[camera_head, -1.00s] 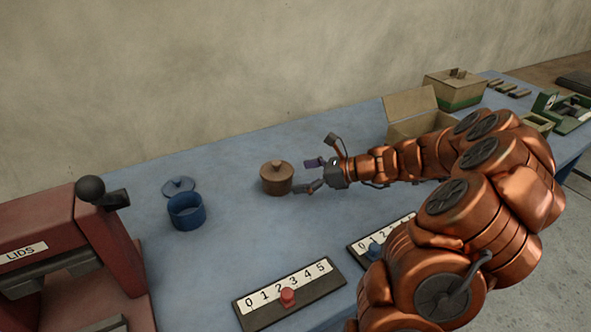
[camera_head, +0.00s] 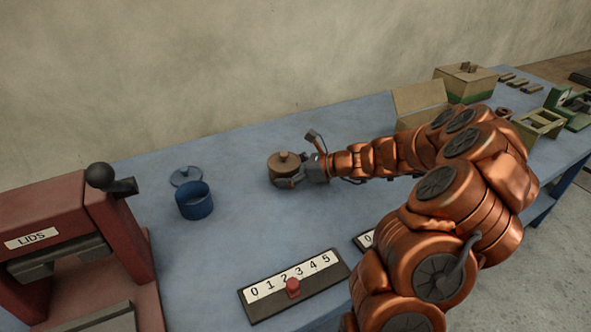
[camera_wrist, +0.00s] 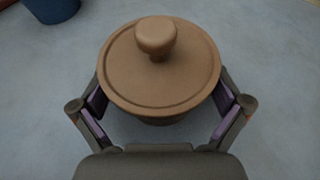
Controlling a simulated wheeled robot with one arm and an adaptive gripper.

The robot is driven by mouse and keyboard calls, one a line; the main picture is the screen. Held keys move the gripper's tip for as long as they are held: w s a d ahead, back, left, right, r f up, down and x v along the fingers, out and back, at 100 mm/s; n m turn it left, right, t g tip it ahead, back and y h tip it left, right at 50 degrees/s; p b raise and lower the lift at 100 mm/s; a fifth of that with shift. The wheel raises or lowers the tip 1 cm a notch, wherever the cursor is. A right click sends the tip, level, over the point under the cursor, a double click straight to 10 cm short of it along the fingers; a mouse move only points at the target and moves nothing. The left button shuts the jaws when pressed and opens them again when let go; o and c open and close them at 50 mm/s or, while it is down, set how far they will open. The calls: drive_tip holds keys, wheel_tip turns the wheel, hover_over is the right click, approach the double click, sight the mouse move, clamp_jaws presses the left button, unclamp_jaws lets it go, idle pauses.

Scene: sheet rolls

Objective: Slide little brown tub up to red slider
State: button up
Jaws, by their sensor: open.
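The little brown tub (camera_head: 283,163) stands upright on the blue table with its knobbed lid on. My gripper (camera_head: 288,180) is low at its right side with fingers around it. In the wrist view the tub (camera_wrist: 160,70) sits between the spread fingers of my gripper (camera_wrist: 160,112); its lid hides whether the pads touch its body. The red slider (camera_head: 293,287) is on a dark board with a scale (camera_head: 291,283) marked 0 to 5, at the table's front. It stands near the middle of the scale, below the numbers.
A blue open pot (camera_head: 194,203) and its blue lid (camera_head: 186,176) are left of the tub. A red press labelled LIDS (camera_head: 100,225) stands at far left. Bare table (camera_head: 235,235) lies between tub and scale. A second scale (camera_head: 363,240) is partly hidden by my arm.

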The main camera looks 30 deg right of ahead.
drive_tip(key=shift+w+a+f, duration=0.15)
drive_tip(key=shift+w+a, duration=0.05)
drive_tip(key=c, duration=1)
